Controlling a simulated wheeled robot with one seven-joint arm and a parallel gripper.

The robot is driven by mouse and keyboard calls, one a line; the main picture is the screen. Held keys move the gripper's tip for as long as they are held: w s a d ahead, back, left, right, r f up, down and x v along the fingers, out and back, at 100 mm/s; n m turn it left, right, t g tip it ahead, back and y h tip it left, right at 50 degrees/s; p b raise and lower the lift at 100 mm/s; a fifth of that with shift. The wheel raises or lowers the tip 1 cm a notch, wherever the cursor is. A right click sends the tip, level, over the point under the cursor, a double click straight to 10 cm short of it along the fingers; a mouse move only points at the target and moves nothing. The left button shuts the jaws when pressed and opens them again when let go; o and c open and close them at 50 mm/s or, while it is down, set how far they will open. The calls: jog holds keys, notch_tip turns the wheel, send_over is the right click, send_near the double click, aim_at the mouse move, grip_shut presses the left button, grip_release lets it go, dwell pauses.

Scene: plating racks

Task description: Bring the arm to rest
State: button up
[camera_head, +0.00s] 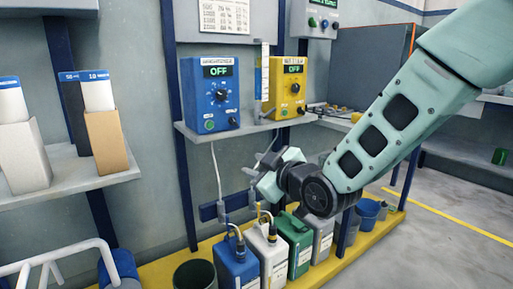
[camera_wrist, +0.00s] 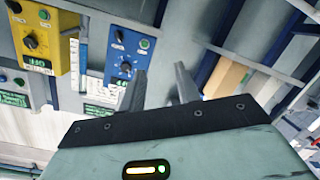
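My arm reaches in from the upper right of the head view, with its wrist bent in front of the shelf. My gripper (camera_head: 268,182) is in the air in front of the wall, below the shelf edge and above the row of containers. In the wrist view my gripper (camera_wrist: 160,82) shows two grey fingers standing apart with nothing between them. A blue control box (camera_head: 210,95) reading OFF stands on the shelf, and a yellow control box (camera_head: 285,88) reading OFF stands to its right. Both boxes also show in the wrist view, blue (camera_wrist: 126,52) and yellow (camera_wrist: 37,40).
Blue (camera_head: 237,262), white (camera_head: 268,258) and green (camera_head: 293,242) containers stand on a yellow-edged low platform below my gripper. A dark bucket (camera_head: 195,275) is at their left. A left shelf (camera_head: 70,175) holds boxes with rolled items. Open floor (camera_head: 440,245) lies at the right.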

jog(key=s+d+f+m+g+h, duration=0.25)
jog(key=s+d+g, duration=0.2)
jog(key=s, duration=0.65)
jog(key=s+d+f+m+g+h, duration=0.1)
jog(key=s+d+f+g+h, duration=0.3)
jog(key=s, duration=0.7)
jog(key=s+d+f+m+g+h, duration=0.25)
jog(key=s+d+g, duration=0.25)
jog(key=s, duration=0.6)
notch_tip(320, 180, up, 29)
jog(key=p, duration=2.9)
jog(key=shift+s+d+r, duration=0.15)
jog(key=shift+d, duration=0.05)
